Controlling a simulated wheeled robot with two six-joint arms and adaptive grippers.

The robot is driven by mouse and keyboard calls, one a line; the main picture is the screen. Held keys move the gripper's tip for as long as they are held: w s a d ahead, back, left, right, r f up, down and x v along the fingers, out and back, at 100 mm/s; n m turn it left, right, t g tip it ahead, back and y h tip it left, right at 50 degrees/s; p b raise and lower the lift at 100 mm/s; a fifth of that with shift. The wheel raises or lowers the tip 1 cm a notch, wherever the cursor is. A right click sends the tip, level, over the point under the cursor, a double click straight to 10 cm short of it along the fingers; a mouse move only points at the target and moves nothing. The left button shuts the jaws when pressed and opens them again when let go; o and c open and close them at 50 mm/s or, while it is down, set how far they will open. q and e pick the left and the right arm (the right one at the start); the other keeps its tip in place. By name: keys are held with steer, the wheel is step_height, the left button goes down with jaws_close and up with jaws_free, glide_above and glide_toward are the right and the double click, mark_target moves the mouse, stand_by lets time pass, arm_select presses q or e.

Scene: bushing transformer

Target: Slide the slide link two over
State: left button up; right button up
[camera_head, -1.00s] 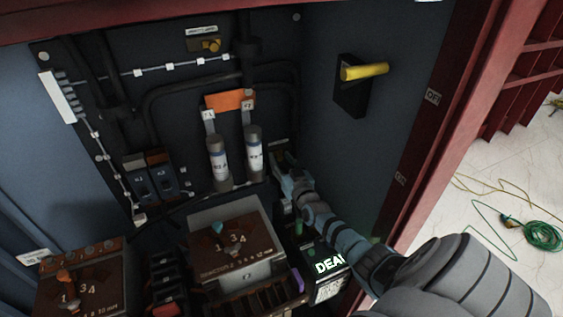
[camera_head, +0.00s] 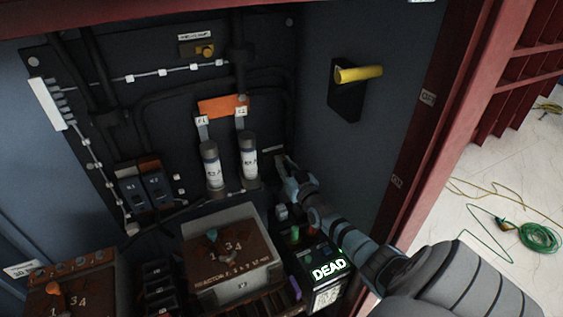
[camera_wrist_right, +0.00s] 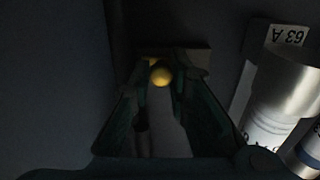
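A round yellow knob (camera_wrist_right: 161,76) shows in the right wrist view at the far end of my right gripper (camera_wrist_right: 160,90), in front of a brownish block (camera_wrist_right: 196,60). I cannot read a name on it. The gripper's dark green fingers flank the knob closely. The view is too dark to tell whether they touch it. In the head view my right gripper (camera_head: 284,172) reaches to the back panel, right of two fuse cylinders, and hides the knob. My left gripper is out of view.
Two white-banded fuses (camera_head: 212,165) stand left of my gripper under an orange bar (camera_head: 223,105). A yellow handle (camera_head: 358,74) sticks out from the right wall. A box lit "DEAD" (camera_head: 328,270) and a terminal box (camera_head: 228,245) stand below. The red cabinet frame (camera_head: 425,120) is at right.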

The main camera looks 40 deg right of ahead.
steer(key=o, duration=0.5)
steer(key=shift+s+d, duration=0.1)
steer(key=shift+d, duration=0.1)
steer(key=shift+c, duration=0.2)
